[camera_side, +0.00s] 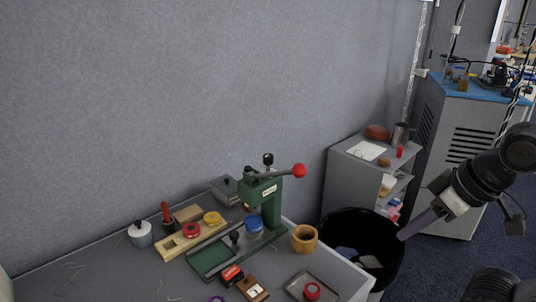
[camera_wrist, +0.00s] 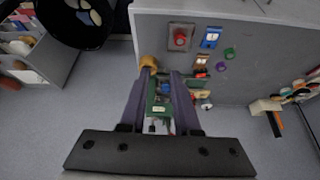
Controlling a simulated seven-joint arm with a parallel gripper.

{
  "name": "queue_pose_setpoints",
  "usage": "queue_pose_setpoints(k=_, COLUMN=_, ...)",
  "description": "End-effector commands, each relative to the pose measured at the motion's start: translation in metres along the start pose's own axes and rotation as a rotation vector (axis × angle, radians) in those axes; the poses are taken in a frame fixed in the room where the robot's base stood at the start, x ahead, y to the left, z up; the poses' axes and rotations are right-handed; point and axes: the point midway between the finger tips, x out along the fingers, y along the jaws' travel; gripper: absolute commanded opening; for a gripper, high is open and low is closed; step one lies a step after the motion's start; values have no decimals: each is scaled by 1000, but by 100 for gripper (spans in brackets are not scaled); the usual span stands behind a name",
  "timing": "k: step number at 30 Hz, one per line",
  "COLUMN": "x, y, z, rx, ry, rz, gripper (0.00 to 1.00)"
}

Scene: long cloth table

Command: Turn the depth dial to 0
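A green bench press (camera_side: 262,200) stands on the grey table, with a red ball on its lever (camera_side: 299,171), a black knob (camera_side: 268,159) on top and a blue round part (camera_side: 254,223) low on its column. No scale or number is readable, so I cannot tell which part is the depth dial or its setting. In the wrist view the green press (camera_wrist: 160,104) shows between my fingers, partly hidden by them. My gripper (camera_side: 402,238) is at the right, over the black bin and well away from the press. In the wrist view its fingers (camera_wrist: 161,73) are apart and empty.
A wooden cup (camera_side: 304,239) and a tray with a red button (camera_side: 312,291) stand near the table's right end. A wooden block with red and yellow round parts (camera_side: 192,232) lies left of the press. A black bin (camera_side: 386,228) stands beyond the table edge.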

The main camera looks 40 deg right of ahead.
Motion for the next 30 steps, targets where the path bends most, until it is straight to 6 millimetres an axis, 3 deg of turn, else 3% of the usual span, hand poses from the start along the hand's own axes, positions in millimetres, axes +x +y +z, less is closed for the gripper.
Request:
queue_pose_setpoints(k=1, x=-6, y=1, z=-4, rx=37, ry=3, rz=6, gripper=41)
queue_pose_setpoints(k=5, x=-34, y=6, z=-40, rx=144, ry=39, rz=30, gripper=65)
queue_pose_setpoints(k=12, x=-73, y=10, z=-135, rx=321, ry=52, rz=82, gripper=66)
queue_pose_setpoints(k=16, x=-80, y=9, z=-193, rx=407, ry=49, rz=117, gripper=66)
queue_pose_setpoints(k=23, x=-61, y=2, z=-285, rx=516, ry=39, rz=173, gripper=66)
queue_pose_setpoints(k=30, x=-3, y=-15, z=-355, rx=547, ry=8, rz=224, gripper=66)
